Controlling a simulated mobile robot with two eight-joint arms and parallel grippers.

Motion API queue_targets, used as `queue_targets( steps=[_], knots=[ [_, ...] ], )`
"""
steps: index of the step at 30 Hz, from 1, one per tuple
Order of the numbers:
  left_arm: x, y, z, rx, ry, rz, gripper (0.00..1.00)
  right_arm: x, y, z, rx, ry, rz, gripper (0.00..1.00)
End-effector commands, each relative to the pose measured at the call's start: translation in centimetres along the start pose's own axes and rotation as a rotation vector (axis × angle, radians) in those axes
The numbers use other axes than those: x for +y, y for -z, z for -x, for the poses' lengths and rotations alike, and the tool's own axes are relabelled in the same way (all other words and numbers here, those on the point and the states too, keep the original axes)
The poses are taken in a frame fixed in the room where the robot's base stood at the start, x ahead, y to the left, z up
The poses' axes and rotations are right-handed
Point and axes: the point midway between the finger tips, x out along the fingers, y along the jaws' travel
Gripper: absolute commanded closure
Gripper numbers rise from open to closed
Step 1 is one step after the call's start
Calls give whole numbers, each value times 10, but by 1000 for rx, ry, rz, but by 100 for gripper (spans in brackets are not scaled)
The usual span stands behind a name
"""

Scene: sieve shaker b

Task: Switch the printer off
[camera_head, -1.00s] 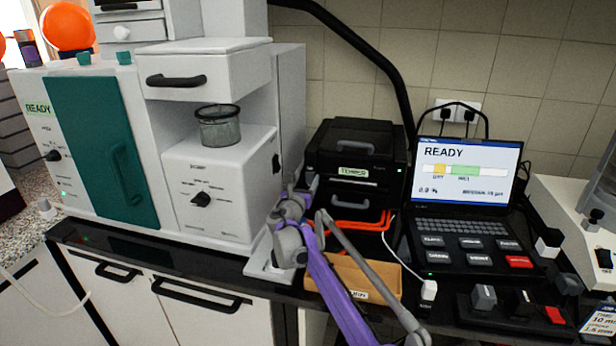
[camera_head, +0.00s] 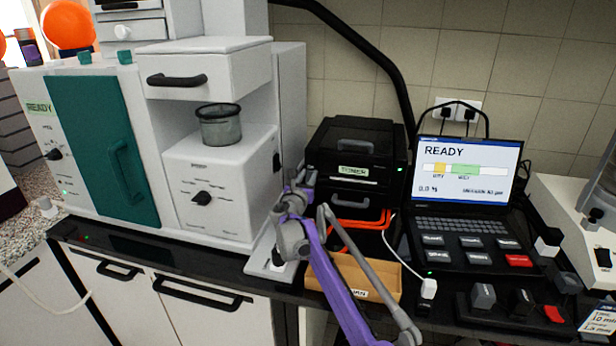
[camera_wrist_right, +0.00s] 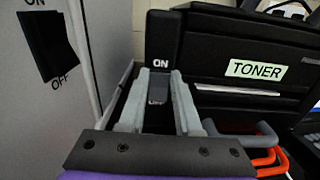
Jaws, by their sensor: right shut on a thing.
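The black printer (camera_head: 330,158) stands against the wall with a TONER label and a small green light on its front. In the right wrist view the printer (camera_wrist_right: 230,48) shows a dark switch (camera_wrist_right: 158,85) on its left part, with ON above it and OFF low on it. My right gripper (camera_head: 298,184) is at the printer's left side. In the wrist view its two pale fingers (camera_wrist_right: 161,86) stand on either side of the switch, shut on it. They cover the switch's edges, so its exact setting is hard to tell. My left gripper is not in view.
A white machine (camera_head: 225,190) stands close on the left; its side carries another ON/OFF switch (camera_wrist_right: 48,45). Orange handles (camera_wrist_right: 265,160) lie before the printer, with a wooden tray (camera_head: 390,286) in front. A laptop (camera_head: 467,190) reading READY stands to the right.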

Motion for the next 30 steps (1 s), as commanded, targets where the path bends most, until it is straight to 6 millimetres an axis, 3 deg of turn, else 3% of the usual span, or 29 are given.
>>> queue_targets(
  steps=[23, 24, 28, 30],
  knots=[
    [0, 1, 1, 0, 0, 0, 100, 0, 4, 2, -125, 1, 0, 100],
    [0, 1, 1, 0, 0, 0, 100, 0, 4, 2, -125, 1, 0, 60],
    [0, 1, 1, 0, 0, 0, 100, 0, 4, 2, -124, 0, 0, 38],
    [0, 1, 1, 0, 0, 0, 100, 0, 4, 2, -124, 0, 0, 38]
  ],
)
